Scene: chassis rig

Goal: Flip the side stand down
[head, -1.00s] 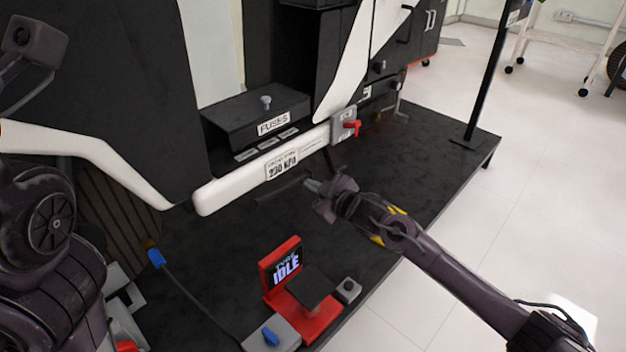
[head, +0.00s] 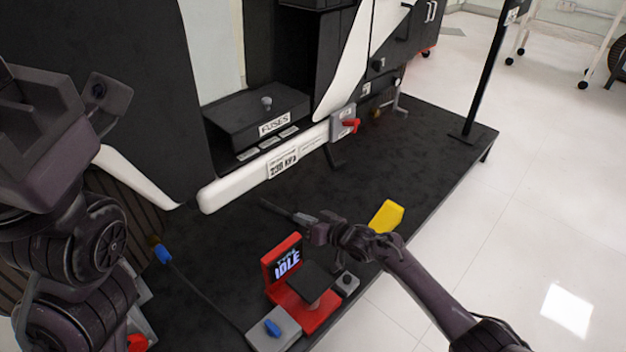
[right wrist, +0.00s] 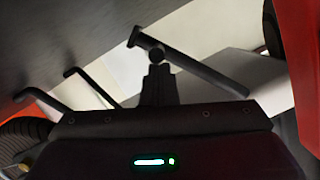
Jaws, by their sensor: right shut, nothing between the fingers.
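A thin dark bar (head: 278,208), which looks like the side stand, sticks out below the white beam (head: 235,190) over the black platform in the head view. In the right wrist view a dark bar (right wrist: 205,69) with a short crosspiece at one end slants just beyond my fingertips. My right gripper (head: 303,217) is shut and empty, close to the bar's outer end. Its closed fingers show in the right wrist view (right wrist: 157,68); whether they touch the bar I cannot tell. My left arm shows at the left, but its fingers are out of view.
A red stand with an "IDLE" screen (head: 287,262) rises close below my right gripper. A yellow block (head: 387,216) sits beside my right forearm. A grey box with a red handle (head: 350,124) and a short black leg (head: 334,157) are farther back.

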